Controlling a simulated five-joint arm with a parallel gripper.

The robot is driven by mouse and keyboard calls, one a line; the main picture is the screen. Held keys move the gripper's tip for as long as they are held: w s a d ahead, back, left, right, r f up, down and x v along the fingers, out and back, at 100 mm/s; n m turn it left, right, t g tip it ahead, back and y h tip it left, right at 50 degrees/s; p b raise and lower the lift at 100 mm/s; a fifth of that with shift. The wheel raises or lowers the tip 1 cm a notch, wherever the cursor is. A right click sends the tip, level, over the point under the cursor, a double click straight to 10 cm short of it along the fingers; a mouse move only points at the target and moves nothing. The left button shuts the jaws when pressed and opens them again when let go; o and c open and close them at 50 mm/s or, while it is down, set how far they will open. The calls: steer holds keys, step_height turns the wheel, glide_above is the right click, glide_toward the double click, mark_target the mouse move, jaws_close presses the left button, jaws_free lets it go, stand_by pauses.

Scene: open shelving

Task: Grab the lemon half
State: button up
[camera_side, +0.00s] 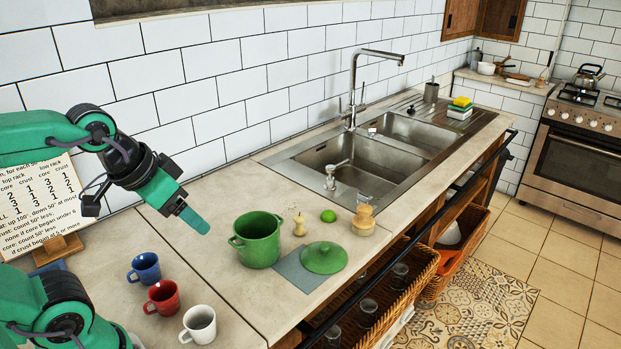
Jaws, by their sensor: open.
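I see nothing that is clearly a lemon half. A small bright green round fruit (328,215), which looks like a lime or a cut citrus piece, lies on the worktop behind the green lid (324,258). A small pale yellowish upright thing (299,225) stands to its left; I cannot tell what it is. My gripper (194,219) is open and empty, above the worktop left of the green pot (257,240). It is apart from all of these, and only one finger shows clearly.
Blue (145,267), red (163,297) and white (199,324) mugs stand at the front left. A jar with a wooden top (363,221) stands right of the fruit, by the sink (362,170). A recipe board (45,195) is at left. Some worktop between the mugs and pot is clear.

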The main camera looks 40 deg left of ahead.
steer(key=shift+w, duration=0.15)
steer(key=w+a+f+n+g, duration=0.1)
steer(key=w+a+n+g, duration=0.15)
steer(key=w, duration=0.55)
steer(key=w+a+f+n+g, duration=0.1)
steer(key=w+a+n, duration=0.3)
steer(key=w, duration=0.4)
steer(key=w+a+f+n, duration=0.1)
steer(key=w+a+f, duration=0.1)
steer(key=w+f, duration=0.1)
steer(key=w+a+f+n+g, duration=0.1)
steer(key=w+a+f+n, duration=0.1)
steer(key=f, duration=0.4)
steer(key=w+a+f+n+g, duration=0.1)
steer(key=w+a+f, duration=0.3)
steer(key=w+f, duration=0.1)
steer(key=shift+w+a+f+n, duration=0.1)
steer(key=shift+w+n, duration=0.25)
steer(key=shift+w, duration=0.15)
steer(key=shift+w+a+f, duration=0.1)
steer(key=shift+a+f, duration=0.05)
steer(key=shift+f, duration=4)
